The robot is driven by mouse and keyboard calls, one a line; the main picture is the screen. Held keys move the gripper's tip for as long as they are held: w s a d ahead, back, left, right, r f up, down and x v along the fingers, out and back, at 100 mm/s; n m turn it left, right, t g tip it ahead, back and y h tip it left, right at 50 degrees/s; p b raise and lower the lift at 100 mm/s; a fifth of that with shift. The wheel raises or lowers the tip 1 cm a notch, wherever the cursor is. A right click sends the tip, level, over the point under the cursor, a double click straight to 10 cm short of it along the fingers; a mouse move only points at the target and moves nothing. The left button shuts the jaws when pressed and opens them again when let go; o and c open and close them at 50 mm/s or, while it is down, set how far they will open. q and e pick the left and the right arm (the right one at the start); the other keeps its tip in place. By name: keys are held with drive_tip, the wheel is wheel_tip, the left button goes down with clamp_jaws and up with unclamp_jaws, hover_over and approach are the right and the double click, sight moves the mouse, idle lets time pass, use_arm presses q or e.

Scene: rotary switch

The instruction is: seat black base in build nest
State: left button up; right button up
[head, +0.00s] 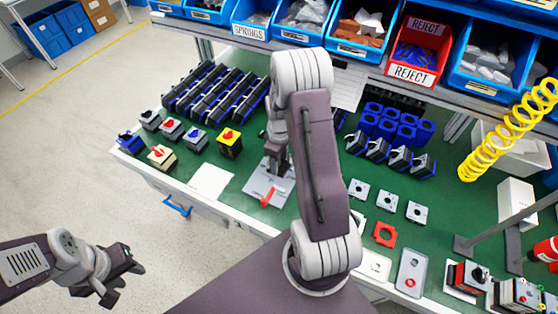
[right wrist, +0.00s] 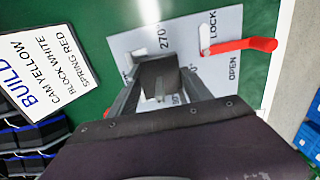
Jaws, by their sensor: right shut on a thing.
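The build nest is a light grey plate (head: 258,187) on the green bench, with angle marks and LOCK and OPEN labels. It fills the upper middle of the right wrist view (right wrist: 180,35). Its red lever (right wrist: 245,44) points right there and also shows in the head view (head: 267,197). My right gripper (head: 277,166) is over the nest, its fingers shut on the black base (right wrist: 158,78). The base covers the plate's middle; I cannot tell whether it touches the nest. My left gripper (head: 118,276) is open and empty, over the floor at lower left.
A white build card (head: 210,181) lies left of the nest. Several finished switches (head: 171,129) stand at the bench's left, with black racks (head: 213,92) behind. Loose plates (head: 387,202) and a red square frame (head: 385,234) lie right of my arm. Bins (head: 415,52) line the shelf above.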

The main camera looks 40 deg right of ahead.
drive_tip(key=shift+s+f, duration=0.1)
drive_tip(key=o, duration=1.4)
drive_tip(key=shift+o, duration=0.2)
wheel_tip(320, 180, up, 12)
drive_tip(key=shift+r+p, duration=0.2)
drive_tip(key=shift+p, duration=0.25)
drive_tip(key=s+a+f+m, duration=0.1)
drive_tip(key=s+a+m, duration=0.1)
drive_tip(key=s+a, duration=0.3)
drive_tip(key=s+a+m+t, duration=0.1)
drive_tip(key=s+a+m, duration=0.2)
drive_tip(key=s+a, duration=0.3)
drive_tip(key=a, duration=0.4)
drive_tip(key=shift+a+f+m, duration=0.3)
drive_tip(key=shift+a+f, duration=0.05)
drive_tip(key=shift+f, duration=0.05)
